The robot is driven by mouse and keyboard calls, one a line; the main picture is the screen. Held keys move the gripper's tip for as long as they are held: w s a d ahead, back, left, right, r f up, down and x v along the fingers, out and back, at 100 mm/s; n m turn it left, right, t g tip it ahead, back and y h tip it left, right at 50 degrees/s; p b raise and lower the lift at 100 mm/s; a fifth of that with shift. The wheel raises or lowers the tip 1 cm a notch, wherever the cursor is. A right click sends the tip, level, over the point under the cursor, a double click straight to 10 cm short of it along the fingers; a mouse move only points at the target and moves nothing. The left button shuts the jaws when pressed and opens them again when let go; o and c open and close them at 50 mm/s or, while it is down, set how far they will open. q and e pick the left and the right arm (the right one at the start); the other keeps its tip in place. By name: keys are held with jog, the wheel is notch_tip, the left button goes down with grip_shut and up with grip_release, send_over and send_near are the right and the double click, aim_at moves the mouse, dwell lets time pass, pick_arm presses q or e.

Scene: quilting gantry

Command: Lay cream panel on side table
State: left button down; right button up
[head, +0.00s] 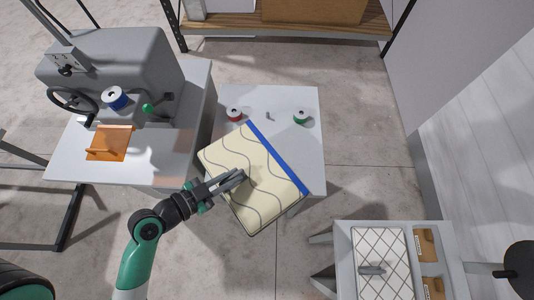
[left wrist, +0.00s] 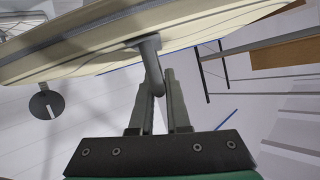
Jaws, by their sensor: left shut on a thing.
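The cream panel (head: 250,205) has wavy grey lines and a blue strip along one edge. My left gripper (head: 240,175) is shut on the grey handle on the panel's face. In the left wrist view the gripper (left wrist: 159,95) grips this handle (left wrist: 148,50), and the panel (left wrist: 215,25) spans the top of the picture. In the head view the panel lies turned across the front left of the white side table (head: 275,97) and sticks out past its front edge. I cannot tell whether it touches the tabletop. My right gripper is not in view.
A red spool (head: 234,114) and a green spool (head: 300,117) stand on the side table's back half. A grey sewing machine (head: 130,70) stands on the left table, with an orange piece (head: 112,145). A rack (head: 345,228) at lower right holds a white quilted panel (head: 385,255).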

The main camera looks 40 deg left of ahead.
aim_at(237, 156)
pick_arm(q)
jog(key=s+a, duration=0.1)
jog(key=s+a+n+y, duration=0.1)
jog(key=a, duration=0.1)
jog(key=shift+f+y, duration=0.3)
jog(key=shift+f, duration=0.1)
jog(key=w+f, duration=0.1)
jog(key=w, duration=0.1)
jog(key=w+a+f, duration=0.1)
jog(key=w, duration=0.1)
jog(key=w+a+f, duration=0.1)
jog(key=w, duration=0.2)
jog(key=shift+w+a, duration=0.1)
jog(key=shift+w+a+f+b, duration=0.45)
jog(key=shift+w+f, duration=0.6)
jog(key=shift+f, duration=0.6)
jog(key=shift+w+a+f+b, duration=0.25)
jog(key=shift+w+f+b, duration=0.25)
jog(key=shift+w+f, duration=0.85)
jog(key=shift+w+a+f+b, duration=0.35)
jog(key=shift+w+f+b, duration=0.25)
jog(key=shift+f, duration=1.35)
jog(key=shift+w, duration=0.1)
jog(key=shift+f, duration=0.15)
jog(key=c, duration=0.9)
grip_release()
